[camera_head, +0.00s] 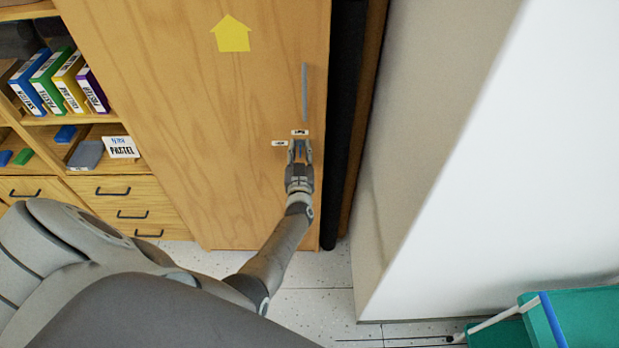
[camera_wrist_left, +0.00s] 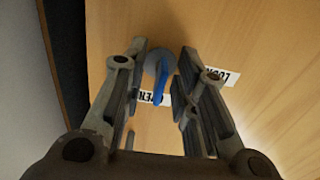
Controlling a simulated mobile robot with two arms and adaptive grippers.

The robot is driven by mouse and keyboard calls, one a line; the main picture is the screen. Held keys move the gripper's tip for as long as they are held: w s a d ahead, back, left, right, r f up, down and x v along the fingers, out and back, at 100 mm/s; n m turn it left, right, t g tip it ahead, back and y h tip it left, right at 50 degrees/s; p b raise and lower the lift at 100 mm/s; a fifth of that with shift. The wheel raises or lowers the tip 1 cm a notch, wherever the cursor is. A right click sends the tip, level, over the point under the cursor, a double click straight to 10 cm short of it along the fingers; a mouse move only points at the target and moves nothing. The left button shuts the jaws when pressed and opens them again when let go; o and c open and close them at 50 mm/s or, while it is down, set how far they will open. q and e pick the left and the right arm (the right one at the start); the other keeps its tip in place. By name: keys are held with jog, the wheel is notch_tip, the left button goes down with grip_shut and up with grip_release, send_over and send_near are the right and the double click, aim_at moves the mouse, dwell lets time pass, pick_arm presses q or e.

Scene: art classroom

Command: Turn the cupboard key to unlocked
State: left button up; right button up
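The wooden cupboard door (camera_head: 190,110) fills the middle of the head view. In the left wrist view, a blue key (camera_wrist_left: 160,85) sits in a round grey-blue lock (camera_wrist_left: 158,60). Its handle points towards the label reading OPEN (camera_wrist_left: 155,98) and covers part of it. The LOCK label (camera_wrist_left: 222,77) lies to the right in that view. My right gripper is out of view.
A grey vertical handle (camera_head: 304,93) is on the door above the lock. Shelves with colourful binders (camera_head: 50,85) and drawers (camera_head: 120,205) stand left. A white wall (camera_head: 480,150) is at right. A teal object (camera_head: 570,315) is at lower right.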

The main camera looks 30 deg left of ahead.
pick_arm(q)
jog(key=n+b, duration=0.1)
jog(key=n, duration=0.1)
jog(key=n+b, duration=0.1)
jog(key=n, duration=0.1)
jog(key=n+b, duration=0.1)
jog(key=n, duration=0.1)
jog(key=shift+f, duration=0.25)
jog(key=n+b, duration=0.8)
jog(key=n, duration=0.3)
jog(key=shift+f+b, duration=0.1)
jog(key=shift+b, duration=0.3)
jog(key=shift+s+d+n, duration=0.15)
jog(key=shift+s+n, duration=0.05)
jog(key=shift+n, duration=0.2)
jog(key=v, duration=1)
jog(key=s+d+f+m+g+h, duration=0.1)
jog(key=s+d+f+m+h, duration=0.2)
jog(key=f, duration=0.7)
jog(key=s+d+f+m+g+h, duration=0.1)
jog(key=s+d+f+m+h, duration=0.2)
jog(key=f+m, duration=0.5)
jog(key=s+d+f+m+g+h, duration=0.1)
jog(key=s+d+f+m+h, duration=0.2)
jog(key=f, duration=0.9)
jog(key=shift+s+d+m+g+h, duration=0.35)
jog(key=shift+s+d+m, duration=0.4)
jog(key=shift+d+m, duration=0.9)
